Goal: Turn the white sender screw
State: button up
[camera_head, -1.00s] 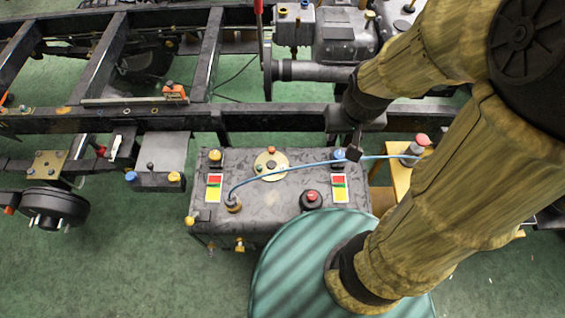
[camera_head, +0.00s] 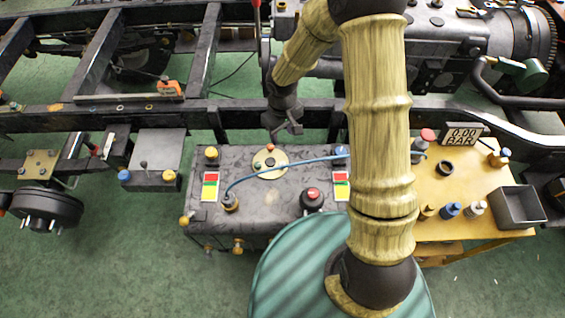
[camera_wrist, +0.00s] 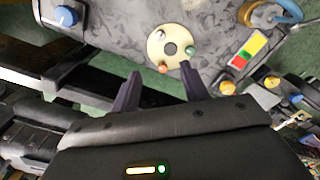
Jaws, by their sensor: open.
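The sender is a pale cream disc (camera_head: 264,173) on top of the dark grey tank (camera_head: 240,190). In the wrist view the disc (camera_wrist: 177,34) has a dark centre and three coloured heads around it. The white screw (camera_wrist: 158,39) is at the disc's upper left there, the green screw (camera_wrist: 190,50) at right, the orange screw (camera_wrist: 163,68) at the bottom. The white screw is too small to make out in the head view. My gripper (camera_head: 287,130) is open and empty, behind and above the disc. In the wrist view its fingers (camera_wrist: 160,74) point toward the disc, apart from it.
A black chassis rail (camera_head: 230,114) runs close behind the tank. A blue hose (camera_head: 290,164) arches over the tank top from a brass fitting (camera_head: 231,200). A red button (camera_head: 312,195) stands at the right. A yellow table (camera_head: 440,190) with fittings is further right.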

aim_at(282, 164)
jog(key=shift+a, duration=0.1)
notch_tip(282, 164, down, 18)
jog(key=shift+r, duration=0.25)
dwell(0.6)
grip_shut()
